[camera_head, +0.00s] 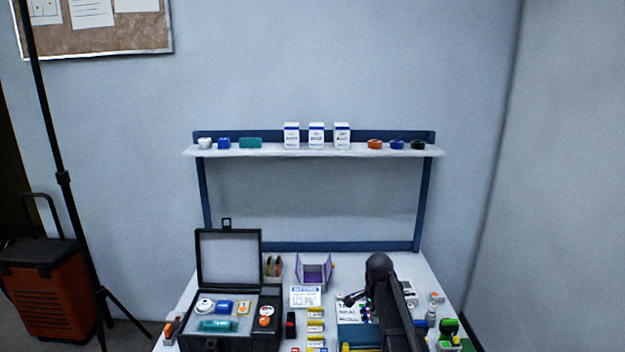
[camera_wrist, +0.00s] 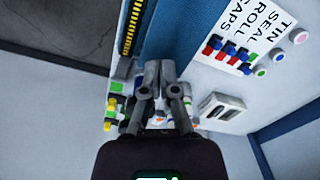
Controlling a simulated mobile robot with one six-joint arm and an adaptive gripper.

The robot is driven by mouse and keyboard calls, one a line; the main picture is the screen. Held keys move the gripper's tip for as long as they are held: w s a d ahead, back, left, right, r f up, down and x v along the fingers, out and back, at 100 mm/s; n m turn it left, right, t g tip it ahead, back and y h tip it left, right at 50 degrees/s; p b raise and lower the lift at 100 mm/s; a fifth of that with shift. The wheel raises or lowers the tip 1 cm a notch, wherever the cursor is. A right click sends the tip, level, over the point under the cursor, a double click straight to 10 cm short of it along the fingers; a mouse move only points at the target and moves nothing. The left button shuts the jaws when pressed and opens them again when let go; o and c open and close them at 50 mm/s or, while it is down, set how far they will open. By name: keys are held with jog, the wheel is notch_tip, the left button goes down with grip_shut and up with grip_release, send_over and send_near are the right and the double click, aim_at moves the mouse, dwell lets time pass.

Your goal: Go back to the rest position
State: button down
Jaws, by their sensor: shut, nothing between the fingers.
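My gripper (camera_wrist: 160,72) is shut and empty in the wrist view, its two grey fingertips together. Its fingers lie over the workbench and hide part of it. In the head view my dark arm reaches over the right half of the white workbench (camera_head: 279,342) and covers some of the things there.
An open black case (camera_head: 228,258) with small parts stands at the left of the bench. A purple holder (camera_head: 314,271) stands near the middle. A shelf (camera_head: 265,151) with boxes and small rolls runs behind. Small coloured items crowd the right side. A red-orange trolley (camera_head: 45,300) stands left.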

jog(key=s+a+f+n+b, duration=0.1)
jog(key=s+f+n+b, duration=0.25)
jog(key=s+n, duration=0.55)
jog(key=s+a+f+n+b, duration=0.1)
jog(key=s+f+n+b, duration=0.25)
jog(key=s, duration=0.85)
notch_tip(320, 180, up, 22)
jog(key=p, duration=2.2)
jog(key=shift+d+n+p, duration=0.25)
jog(key=shift+n+p, duration=0.1)
jog(key=shift+s, duration=0.1)
